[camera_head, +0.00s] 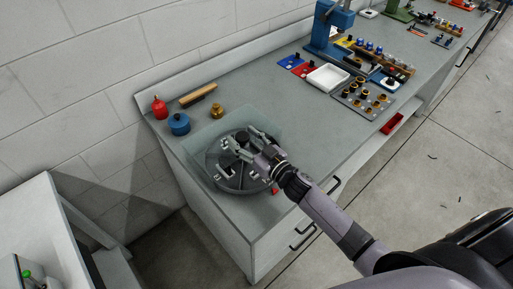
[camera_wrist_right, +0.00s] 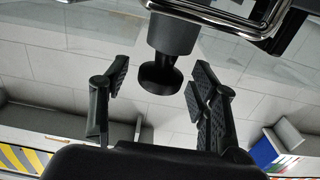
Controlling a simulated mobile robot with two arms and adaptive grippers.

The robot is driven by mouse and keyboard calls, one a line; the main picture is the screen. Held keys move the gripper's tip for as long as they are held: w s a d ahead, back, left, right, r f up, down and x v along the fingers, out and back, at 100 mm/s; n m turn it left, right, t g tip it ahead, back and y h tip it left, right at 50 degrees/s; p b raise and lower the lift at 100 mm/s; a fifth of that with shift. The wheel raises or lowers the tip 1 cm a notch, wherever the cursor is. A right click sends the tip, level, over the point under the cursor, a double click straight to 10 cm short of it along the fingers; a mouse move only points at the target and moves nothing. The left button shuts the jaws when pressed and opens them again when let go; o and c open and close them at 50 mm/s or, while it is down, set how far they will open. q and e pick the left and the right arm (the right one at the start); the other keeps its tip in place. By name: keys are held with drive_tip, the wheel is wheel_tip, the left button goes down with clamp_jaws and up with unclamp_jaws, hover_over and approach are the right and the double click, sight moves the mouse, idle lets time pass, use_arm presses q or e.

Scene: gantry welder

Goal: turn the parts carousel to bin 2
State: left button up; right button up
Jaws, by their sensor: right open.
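The parts carousel (camera_head: 213,160) is a round dark grey tray with compartments, set on the near left end of the grey workbench. Some small parts show in its compartments, and a clear panel stands around its back. My right gripper (camera_head: 253,142) is over the carousel, with its fingers apart. In the right wrist view a dark knob (camera_wrist_right: 160,78) with a round end shows between the two open fingertips (camera_wrist_right: 158,85), and neither finger appears to touch it. I cannot read any bin numbers. My left gripper is not in view.
A red container (camera_head: 159,108), a blue pot (camera_head: 179,124), a brass piece (camera_head: 217,111) and a wooden-handled brush (camera_head: 198,95) lie behind the carousel. A blue press (camera_head: 326,35), a white tray (camera_head: 328,78) and a parts board (camera_head: 363,99) stand further right. The bench between is clear.

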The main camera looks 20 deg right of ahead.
drive_tip(key=v, duration=1.1)
